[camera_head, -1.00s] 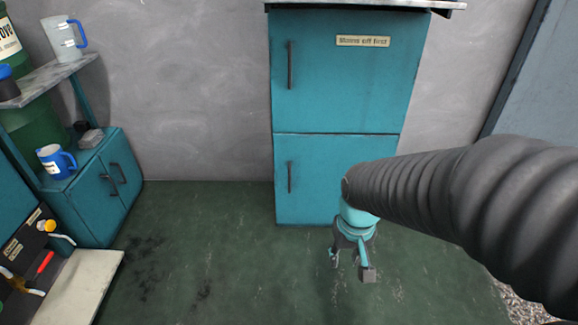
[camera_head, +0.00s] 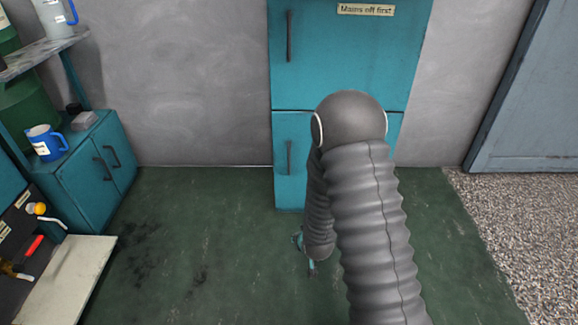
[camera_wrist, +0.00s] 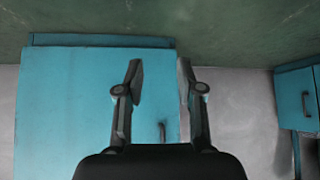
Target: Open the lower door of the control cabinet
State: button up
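The teal control cabinet stands against the wall. Its lower door (camera_head: 292,190) looks shut, and my arm hides much of its right part in the head view. The door's dark vertical handle (camera_head: 289,157) is near its left edge. The wrist view is upside down and shows the lower door (camera_wrist: 70,115) and its handle (camera_wrist: 162,132) low between my fingers. My gripper (camera_wrist: 160,75) is open and empty, with the door beyond its fingertips. In the head view my gripper (camera_head: 306,255) is mostly hidden behind my arm, low in front of the cabinet.
The upper door (camera_head: 345,60) with its label is shut. A low teal cupboard (camera_head: 95,165) with a blue mug (camera_head: 45,143) stands at the left, near a pale board (camera_head: 65,280). The green floor (camera_head: 200,240) before the cabinet is clear. Gravel (camera_head: 520,220) lies at the right.

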jog(key=w+a+r+t, duration=0.1)
jog(key=w+r+t, duration=0.3)
jog(key=w+t, duration=0.15)
jog(key=t+y, duration=0.2)
jog(key=t, duration=0.3)
send_near(289, 163)
jog(key=shift+g, duration=0.25)
jog(key=w, duration=0.3)
jog(key=w+a, duration=0.1)
jog(key=w, duration=0.6)
jog(key=shift+w+a+r, duration=0.15)
jog(key=shift+a+r, duration=0.1)
jog(key=shift+a, duration=0.15)
jog(key=shift+c, duration=0.2)
grip_shut()
